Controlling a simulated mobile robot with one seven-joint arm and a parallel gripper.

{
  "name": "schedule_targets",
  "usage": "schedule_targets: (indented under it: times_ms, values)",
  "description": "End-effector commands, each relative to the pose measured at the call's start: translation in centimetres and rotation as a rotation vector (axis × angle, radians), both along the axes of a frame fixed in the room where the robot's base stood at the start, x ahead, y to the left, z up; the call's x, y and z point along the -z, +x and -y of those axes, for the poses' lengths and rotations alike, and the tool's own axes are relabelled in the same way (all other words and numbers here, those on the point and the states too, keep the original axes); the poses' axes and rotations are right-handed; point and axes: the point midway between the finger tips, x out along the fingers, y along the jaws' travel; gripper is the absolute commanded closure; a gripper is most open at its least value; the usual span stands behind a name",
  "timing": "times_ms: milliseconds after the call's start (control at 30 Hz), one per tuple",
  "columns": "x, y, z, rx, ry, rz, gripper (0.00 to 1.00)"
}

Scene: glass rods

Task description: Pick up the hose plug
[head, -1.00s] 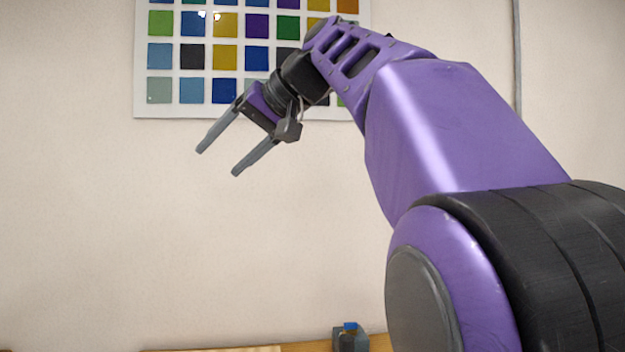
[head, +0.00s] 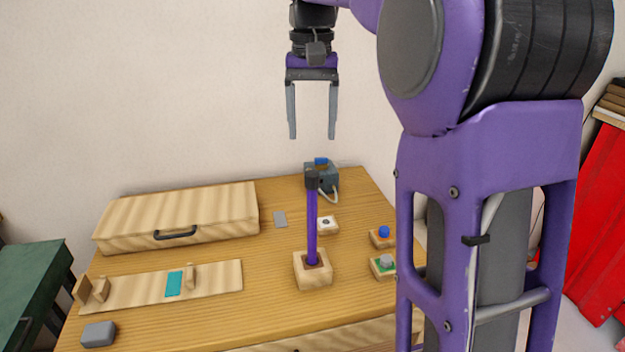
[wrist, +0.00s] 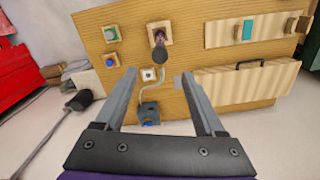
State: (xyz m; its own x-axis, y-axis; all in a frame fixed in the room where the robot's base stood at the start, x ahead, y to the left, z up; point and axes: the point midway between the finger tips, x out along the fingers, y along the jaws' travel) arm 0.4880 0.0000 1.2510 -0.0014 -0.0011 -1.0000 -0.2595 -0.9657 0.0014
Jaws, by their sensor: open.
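A pale hose (head: 335,192) curls from a dark blue-grey device (head: 327,178) with a blue top at the back of the wooden table. It also shows in the wrist view (wrist: 137,90). The hose runs towards a small white-faced block (head: 328,224). I cannot clearly make out the plug at its end; the purple rod (head: 312,225) stands close in front. My gripper (head: 312,137) is open and empty, pointing down, above the table. In the wrist view, the device (wrist: 149,112) and hose appear between my fingers, with nothing held.
The black-topped rod stands upright in a wooden block (head: 300,279). Blocks with a blue button (head: 383,232) and a grey-green knob (head: 386,261) are at right. A wooden case (head: 200,212), a slotted board (head: 215,280) and a grey block (head: 98,334) are left.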

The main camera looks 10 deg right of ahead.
Motion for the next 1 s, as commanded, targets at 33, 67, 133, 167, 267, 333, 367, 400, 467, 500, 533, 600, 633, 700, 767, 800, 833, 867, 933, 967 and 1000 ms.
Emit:
schedule_targets:
  times_ms: [33, 67, 133, 167, 267, 333, 367, 400, 467, 500, 533, 600, 633, 700, 767, 800, 833, 867, 933, 967, 1000]
  values:
    - [1.4, -0.1, 0.0, 0.000, 0.000, -0.004, 0.29]
    - [2.1, -0.1, 0.0, 0.000, 0.001, -0.003, 0.29]
    - [3.4, -0.1, 0.0, 0.000, 0.001, -0.002, 0.29]
    - [3.9, -0.1, 0.0, 0.000, 0.001, -0.002, 0.29]
    - [5.1, 0.0, 0.0, 0.000, 0.000, -0.001, 0.29]
    - [5.5, 0.0, 0.0, 0.000, 0.001, 0.000, 0.29]
    - [5.7, 0.0, 0.0, 0.000, 0.001, 0.001, 0.29]
    - [5.8, 0.0, 0.0, 0.000, 0.001, 0.001, 0.29]
    - [6.4, 0.0, 0.0, 0.000, 0.001, 0.000, 0.29]
    - [6.9, 0.1, 0.0, 0.000, 0.001, -0.001, 0.29]
    - [7.4, 0.1, 0.0, 0.000, 0.001, -0.001, 0.29]
    - [8.5, 0.2, 0.1, 0.000, 0.001, -0.002, 0.29]
    - [9.0, 0.2, 0.1, 0.000, 0.001, -0.002, 0.29]
    - [9.9, 0.2, 0.1, 0.000, 0.001, -0.001, 0.29]
    - [10.5, 0.2, 0.1, 0.000, 0.001, -0.001, 0.29]
    - [10.7, 0.2, 0.1, 0.000, 0.001, 0.000, 0.29]
    - [10.9, 0.2, 0.1, -0.001, 0.001, 0.001, 0.29]
    - [10.9, 0.2, 0.1, 0.000, 0.001, 0.001, 0.29]
    - [11.0, 0.2, 0.1, -0.001, 0.000, 0.002, 0.29]
    - [10.9, 0.2, 0.1, -0.001, 0.000, 0.002, 0.29]
    - [10.9, 0.2, 0.1, -0.001, 0.000, 0.002, 0.29]
